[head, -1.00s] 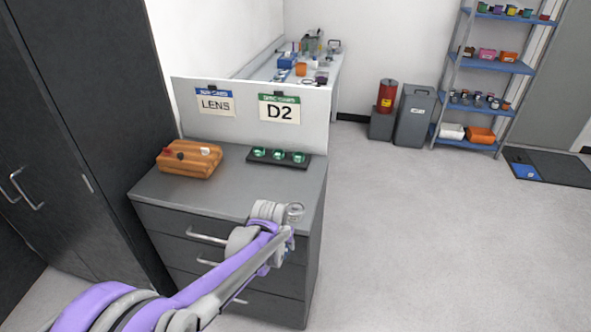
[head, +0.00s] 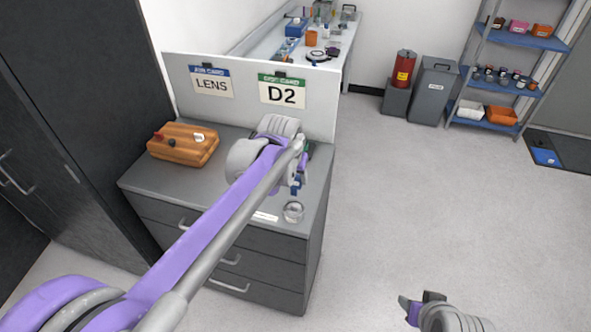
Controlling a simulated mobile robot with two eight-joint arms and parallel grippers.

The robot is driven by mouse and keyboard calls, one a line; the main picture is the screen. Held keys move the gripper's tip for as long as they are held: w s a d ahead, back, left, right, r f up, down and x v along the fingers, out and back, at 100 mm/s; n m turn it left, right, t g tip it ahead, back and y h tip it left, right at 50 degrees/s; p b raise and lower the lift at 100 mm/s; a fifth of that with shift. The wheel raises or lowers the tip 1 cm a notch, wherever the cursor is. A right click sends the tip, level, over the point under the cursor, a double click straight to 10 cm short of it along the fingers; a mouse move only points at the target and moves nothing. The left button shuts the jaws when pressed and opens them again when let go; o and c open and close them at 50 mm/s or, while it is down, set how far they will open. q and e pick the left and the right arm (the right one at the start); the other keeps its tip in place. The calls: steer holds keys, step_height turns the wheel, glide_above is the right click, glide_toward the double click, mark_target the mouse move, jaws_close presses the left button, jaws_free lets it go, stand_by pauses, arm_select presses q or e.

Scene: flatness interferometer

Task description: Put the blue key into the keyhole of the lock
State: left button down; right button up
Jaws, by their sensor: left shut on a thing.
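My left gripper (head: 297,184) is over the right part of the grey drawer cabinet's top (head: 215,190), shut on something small. Small blue parts show at its tip, but I cannot tell whether they are the blue key or the fingers. I cannot make out the lock or its keyhole. My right gripper (head: 408,308) shows at the bottom right over the floor, away from the cabinet. Its fingers are too small to judge.
A wooden block (head: 183,146) with red, black and white pieces sits at the cabinet's left. A clear round glass (head: 293,212) stands near its front right corner. A panel (head: 240,110) with LENS and D2 cards stands behind. My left arm hides most of a dark tray. Floor on the right is open.

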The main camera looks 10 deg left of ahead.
mark_target(293, 191)
arm_select(q)
steer(key=shift+s+f, duration=0.1)
steer(key=shift+f, duration=0.35)
steer(key=shift+f+b, duration=1.35)
steer(key=shift+f, duration=1.3)
arm_select(e)
steer(key=shift+s+f, duration=0.4)
steer(key=shift+f, duration=0.3)
steer(key=shift+s+f, duration=0.35)
steer(key=shift+f, duration=0.4)
steer(key=shift+s+f, duration=0.4)
steer(key=shift+f, duration=0.3)
arm_select(q)
steer(key=shift+f+b, duration=0.65)
steer(key=shift+f, duration=0.6)
arm_select(e)
steer(key=shift+s+f+g, duration=0.15)
steer(key=shift+s+f, duration=0.05)
steer(key=shift+f, duration=0.3)
steer(key=shift+s+f+g, duration=0.15)
steer(key=shift+f, duration=0.3)
arm_select(q)
steer(key=shift+c, duration=0.9)
jaws_free()
steer(key=v, duration=1)
steer(key=shift+r+p, duration=0.3)
steer(key=shift+r, duration=0.1)
arm_select(e)
steer(key=shift+w+r, duration=0.15)
steer(key=shift+r, duration=0.25)
